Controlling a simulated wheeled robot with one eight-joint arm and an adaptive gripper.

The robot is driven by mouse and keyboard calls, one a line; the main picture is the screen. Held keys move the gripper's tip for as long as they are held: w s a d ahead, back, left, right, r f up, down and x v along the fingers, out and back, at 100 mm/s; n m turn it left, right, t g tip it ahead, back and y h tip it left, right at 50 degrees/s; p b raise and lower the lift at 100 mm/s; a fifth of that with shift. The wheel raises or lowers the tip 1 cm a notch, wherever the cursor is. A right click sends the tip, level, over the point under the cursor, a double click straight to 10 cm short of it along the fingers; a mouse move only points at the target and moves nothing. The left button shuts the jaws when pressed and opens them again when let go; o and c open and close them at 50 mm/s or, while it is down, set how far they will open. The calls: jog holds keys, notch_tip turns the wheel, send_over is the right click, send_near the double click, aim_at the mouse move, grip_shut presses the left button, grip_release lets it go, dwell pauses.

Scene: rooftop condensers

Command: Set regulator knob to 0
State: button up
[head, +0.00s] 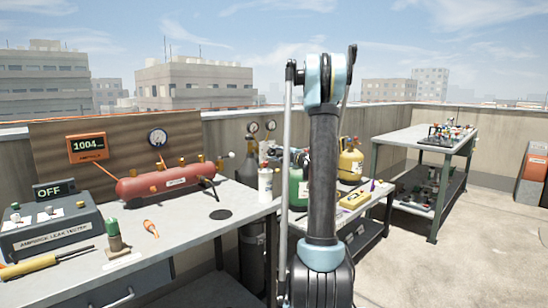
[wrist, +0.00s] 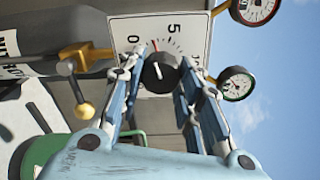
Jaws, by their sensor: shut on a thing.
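The regulator knob (wrist: 160,73) is a round black knob on a white scale plate (wrist: 150,28) in the wrist view. The plate carries a 0 on the left, a 5 at the top and part of another number on the right. A red mark shows on the scale between 0 and 5. A short pale line shows on the knob; its exact setting is too small to read. My gripper (wrist: 162,62) has a blue-grey finger on either side of the knob and is shut on it.
Two round gauges (wrist: 256,8) (wrist: 236,83) and a brass valve handle (wrist: 83,110) are close to my fingers. The head view shows a workbench (head: 180,229) with a red tank (head: 165,184), a yellow cylinder (head: 350,163) and a far table (head: 410,138).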

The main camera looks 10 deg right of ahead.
jog(key=n, duration=0.6)
jog(key=shift+s, duration=0.1)
dwell(0.5)
jog(key=o, duration=1)
jog(key=shift+f, duration=0.1)
jog(key=shift+o, duration=0.2)
jog(key=v, duration=1.1)
jog(key=shift+s+d, duration=0.25)
jog(key=shift+s, duration=0.05)
